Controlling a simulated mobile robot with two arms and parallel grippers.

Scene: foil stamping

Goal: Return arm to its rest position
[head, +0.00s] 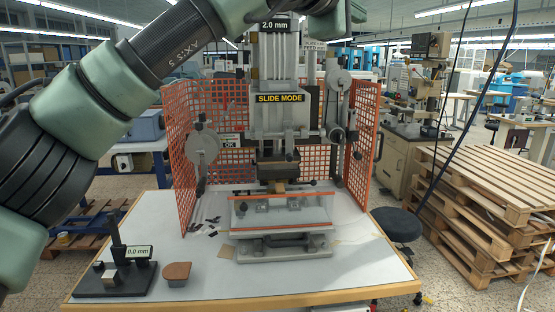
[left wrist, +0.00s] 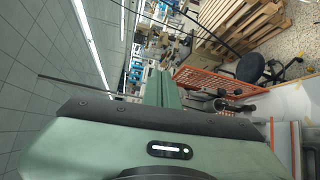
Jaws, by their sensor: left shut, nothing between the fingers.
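My left arm (head: 110,90) comes in from the left in the head view and rises across the upper left. Its far end runs out at the top edge, above the press. In the left wrist view my left gripper (left wrist: 162,78) is shut, its green fingers together with nothing between them. It is raised and touches nothing that I can see. The wrist picture is turned on its side, with the ceiling at the left. My right arm and gripper are not in view.
The foil stamping press (head: 278,120) stands on the white table (head: 200,275) between orange mesh guards (head: 172,150). A black gauge stand (head: 115,275) and a brown-topped block (head: 177,272) are at the front left. Stacked pallets (head: 490,190) and a black stool (head: 398,224) are at the right.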

